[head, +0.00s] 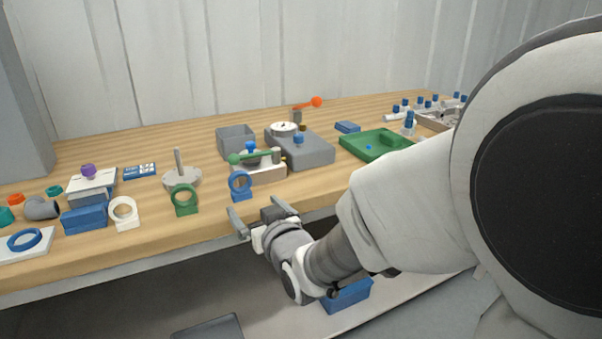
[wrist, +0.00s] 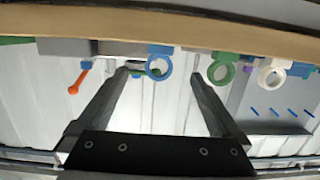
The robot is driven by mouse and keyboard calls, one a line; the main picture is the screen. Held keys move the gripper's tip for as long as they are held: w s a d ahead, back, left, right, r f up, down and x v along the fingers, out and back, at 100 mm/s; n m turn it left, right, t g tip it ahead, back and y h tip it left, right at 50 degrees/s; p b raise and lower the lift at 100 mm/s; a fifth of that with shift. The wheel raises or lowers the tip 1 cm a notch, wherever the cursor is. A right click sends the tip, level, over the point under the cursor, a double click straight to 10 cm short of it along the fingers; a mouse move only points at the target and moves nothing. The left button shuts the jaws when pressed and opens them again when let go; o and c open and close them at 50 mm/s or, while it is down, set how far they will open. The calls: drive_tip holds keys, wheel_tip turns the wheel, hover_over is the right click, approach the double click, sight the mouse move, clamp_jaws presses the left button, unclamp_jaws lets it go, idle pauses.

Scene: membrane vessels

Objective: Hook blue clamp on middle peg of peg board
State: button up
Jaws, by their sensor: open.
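The blue clamp (head: 241,194), a ring on a small block, stands upright near the table's front edge. In the wrist view, which looks upside down, its ring (wrist: 148,66) shows between my finger tips. My gripper (head: 257,207) is open and empty, just in front of the clamp at the table edge; its fingers also show in the wrist view (wrist: 163,73). They appear apart from the clamp. A grey board with several blue pegs (wrist: 272,112) is at the right of the wrist view. In the head view a grey panel (head: 22,110) stands at left; its pegs are not visible.
A green clamp (head: 185,208) and a white clamp (head: 124,223) stand left of the blue one. A block with a green-handled toggle (head: 258,173) is close behind it. Grey boxes (head: 305,150) and a green tray (head: 375,139) lie farther back. The wooden table (head: 200,230) has bare front strips.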

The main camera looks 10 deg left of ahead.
sight(242, 192)
drive_tip(key=shift+b+x, duration=0.55)
drive_tip(key=shift+x, duration=4.25)
drive_tip(key=shift+c, duration=0.3)
drive_tip(key=shift+d, duration=0.1)
drive_tip(key=c, duration=1.5)
drive_tip(key=shift+r+p, duration=1.65)
drive_tip(key=shift+r, duration=1.35)
